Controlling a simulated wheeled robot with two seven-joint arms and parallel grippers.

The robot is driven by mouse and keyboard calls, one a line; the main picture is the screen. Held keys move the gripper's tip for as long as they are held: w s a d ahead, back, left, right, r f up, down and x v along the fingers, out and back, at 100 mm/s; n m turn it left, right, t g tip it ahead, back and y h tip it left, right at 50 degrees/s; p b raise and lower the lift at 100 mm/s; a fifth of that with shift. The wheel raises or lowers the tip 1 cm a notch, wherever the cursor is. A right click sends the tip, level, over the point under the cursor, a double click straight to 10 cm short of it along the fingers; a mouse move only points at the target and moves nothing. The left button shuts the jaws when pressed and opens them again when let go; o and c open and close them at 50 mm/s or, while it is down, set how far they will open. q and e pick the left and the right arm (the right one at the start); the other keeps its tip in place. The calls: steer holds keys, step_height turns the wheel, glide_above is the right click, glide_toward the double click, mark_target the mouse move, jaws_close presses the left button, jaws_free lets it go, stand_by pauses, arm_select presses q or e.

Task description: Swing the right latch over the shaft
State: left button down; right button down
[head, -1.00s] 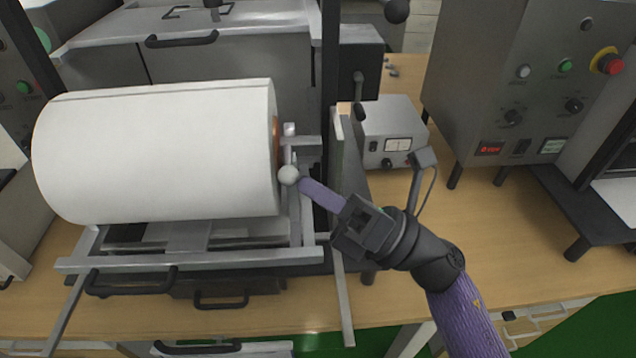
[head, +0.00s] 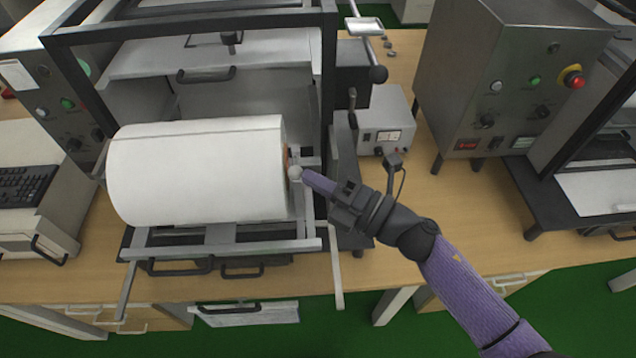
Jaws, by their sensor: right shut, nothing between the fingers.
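A large white roll (head: 200,172) lies on its side in the metal frame of the machine. A brown core or shaft end (head: 286,158) just shows at its right end. The right latch has a pale round knob (head: 295,173), which sits beside the roll's right end, next to the frame's side rail. My right gripper (head: 308,180) comes in from the lower right with its purple fingers shut and empty. The fingertips are at the knob's right side, touching it or very close. The rest of the latch is mostly hidden. My left gripper is out of view.
A grey upright plate (head: 343,170) stands just right of the knob, under my gripper. A small meter box (head: 386,122) and a control cabinet (head: 505,85) stand further right. Bare wooden table (head: 470,215) lies between them and the front edge. A keyboard (head: 25,186) is at left.

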steer(key=w+r+m+g+h+p, duration=0.1)
steer(key=m+p, duration=0.1)
steer(key=p, duration=0.1)
steer(key=w+m+h+p, duration=0.1)
steer(key=w+m+p, duration=0.1)
steer(key=p, duration=0.2)
steer(key=w+r+m+g+h+p, duration=0.1)
steer(key=p, duration=0.3)
steer(key=shift+w+r+m+g, duration=0.15)
steer(key=shift+r+m+g, duration=0.15)
steer(key=shift+m, duration=0.1)
steer(key=shift+w+m+g+h+p, duration=0.3)
steer(key=shift+w+p, duration=0.05)
steer(key=shift+p, duration=0.2)
steer(key=shift+w+r+m+g+h+p, duration=0.15)
steer(key=shift+w+m+g+h+p, duration=0.1)
steer(key=shift+w+m+g+p, duration=0.35)
steer(key=shift+w+r+m+g+h+p, duration=0.15)
steer(key=shift+w+m+g+h+p, duration=0.15)
steer(key=shift+w+m+g, duration=0.5)
steer(key=w+r+p+v, duration=0.1)
steer(key=w+p+v, duration=0.1)
steer(key=v, duration=1.1)
steer(key=shift+w+d+r+p, duration=0.2)
steer(key=shift+d+r+p, duration=0.15)
steer(key=shift+p, duration=0.4)
